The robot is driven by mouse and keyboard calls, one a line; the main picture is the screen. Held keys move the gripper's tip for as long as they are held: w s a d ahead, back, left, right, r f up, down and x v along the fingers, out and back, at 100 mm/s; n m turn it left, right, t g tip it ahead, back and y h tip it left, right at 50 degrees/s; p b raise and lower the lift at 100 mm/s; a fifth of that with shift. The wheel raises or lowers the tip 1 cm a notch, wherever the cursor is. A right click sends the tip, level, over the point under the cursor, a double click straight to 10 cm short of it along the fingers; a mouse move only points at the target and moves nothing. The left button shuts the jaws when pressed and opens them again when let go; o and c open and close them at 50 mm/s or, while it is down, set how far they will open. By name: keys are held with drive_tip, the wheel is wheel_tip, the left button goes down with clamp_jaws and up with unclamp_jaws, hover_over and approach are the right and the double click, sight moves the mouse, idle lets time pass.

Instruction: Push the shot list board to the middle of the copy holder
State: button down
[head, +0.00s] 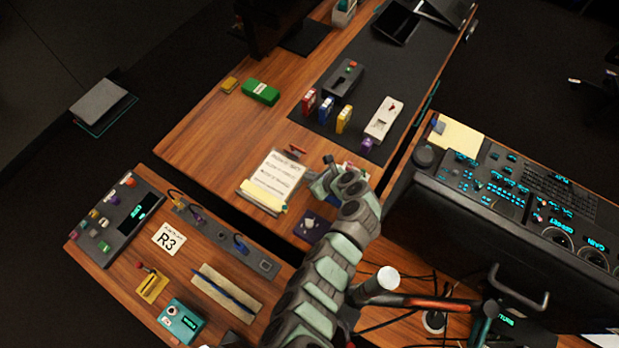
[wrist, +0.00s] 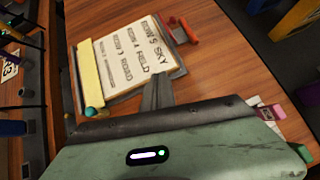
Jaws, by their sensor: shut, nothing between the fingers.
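The shot list board (head: 277,176) is a white sheet with lines of dark writing, lying on the wooden desk's near part. It also shows in the wrist view (wrist: 130,60), with a grey edge of the copy holder (wrist: 177,64) visible beside it. A yellow strip (wrist: 91,76) with a teal knob (wrist: 92,112) runs along one end. My gripper (head: 316,188) is to the right of the board. In the wrist view my gripper (wrist: 158,80) is shut and empty, its fingertips close to the board's side edge; I cannot tell whether they touch.
A red piece (wrist: 189,30) lies by the board's far end. A dark blue pad (head: 312,225) with a small object sits below the board. Coloured upright blocks (head: 326,108) and a white device (head: 383,118) stand on the dark mat. Bare wood lies left of the board.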

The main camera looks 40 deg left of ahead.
drive_tip(key=shift+r, duration=0.85)
drive_tip(key=a+b, duration=0.1)
drive_tip(key=a, duration=0.5)
drive_tip(key=a+b, duration=0.2)
drive_tip(key=a, duration=0.5)
drive_tip(key=a+b, duration=0.2)
drive_tip(key=a, duration=0.4)
drive_tip(key=shift+w+a+r, duration=0.2)
drive_tip(key=shift+w+a, duration=0.05)
drive_tip(key=shift+w, duration=0.05)
drive_tip(key=shift+a+r, duration=0.15)
drive_tip(key=shift+a, duration=0.55)
